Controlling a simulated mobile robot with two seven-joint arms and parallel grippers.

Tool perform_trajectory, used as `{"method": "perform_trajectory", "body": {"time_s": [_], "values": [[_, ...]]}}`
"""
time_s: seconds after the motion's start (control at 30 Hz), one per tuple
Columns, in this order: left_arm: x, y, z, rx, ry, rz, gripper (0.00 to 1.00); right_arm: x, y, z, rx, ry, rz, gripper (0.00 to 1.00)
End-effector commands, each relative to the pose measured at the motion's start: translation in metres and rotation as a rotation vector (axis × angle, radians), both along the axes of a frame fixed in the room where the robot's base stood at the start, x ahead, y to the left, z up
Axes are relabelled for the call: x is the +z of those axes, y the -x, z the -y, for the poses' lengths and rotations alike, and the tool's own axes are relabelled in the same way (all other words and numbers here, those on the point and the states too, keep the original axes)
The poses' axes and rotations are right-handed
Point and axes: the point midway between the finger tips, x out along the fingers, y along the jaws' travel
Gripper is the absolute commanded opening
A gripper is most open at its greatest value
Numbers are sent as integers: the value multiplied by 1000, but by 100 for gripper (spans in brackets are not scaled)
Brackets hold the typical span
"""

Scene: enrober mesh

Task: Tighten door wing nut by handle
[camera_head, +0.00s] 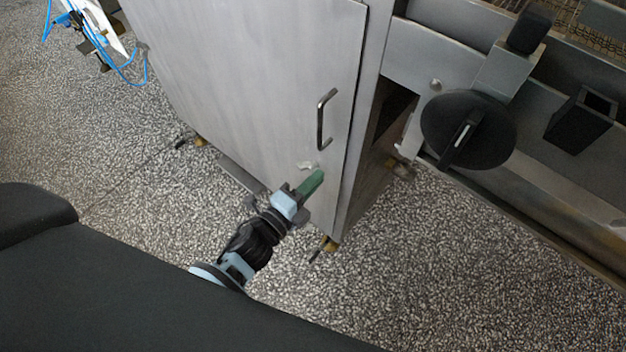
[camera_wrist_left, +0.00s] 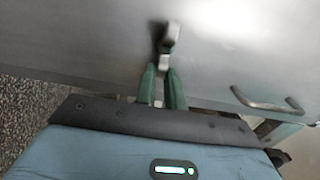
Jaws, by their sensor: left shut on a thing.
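The grey metal door (camera_head: 240,70) of a cabinet stands in front of me, with a bent bar handle (camera_head: 325,120) near its right edge. The handle also shows at the right of the left wrist view (camera_wrist_left: 268,104). A small metal wing nut (camera_head: 307,165) is on the door below the handle; in the left wrist view the wing nut (camera_wrist_left: 167,42) sticks out between the green fingertips. My left gripper (camera_head: 312,182) is at the door face, its green fingers (camera_wrist_left: 163,84) closed on the wing nut's near part, which they partly hide. My right gripper is out of view.
To the right is a metal machine frame with a black round knob (camera_head: 468,130), a black square socket (camera_head: 581,122) and wire mesh (camera_head: 590,20). A stand with blue hoses (camera_head: 95,40) is at the far left. The speckled floor (camera_head: 420,260) in front is clear.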

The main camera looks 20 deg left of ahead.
Motion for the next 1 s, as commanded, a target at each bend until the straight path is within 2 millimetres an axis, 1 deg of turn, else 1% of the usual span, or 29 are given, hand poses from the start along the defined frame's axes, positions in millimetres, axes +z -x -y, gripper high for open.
{"method": "perform_trajectory", "body": {"time_s": [0.03,0.47,0.5,0.63,0.9,1.0], "values": [[-3,2,1,-2,-5,-5,0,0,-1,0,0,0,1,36],[-3,1,1,-1,-11,-2,0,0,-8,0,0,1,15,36],[-3,1,1,-1,-11,-2,16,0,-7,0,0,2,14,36],[-2,1,0,0,-11,0,33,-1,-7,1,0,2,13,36],[-1,1,0,0,-10,2,33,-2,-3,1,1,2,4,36],[-1,6,-2,1,-9,0,33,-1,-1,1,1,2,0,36]]}}
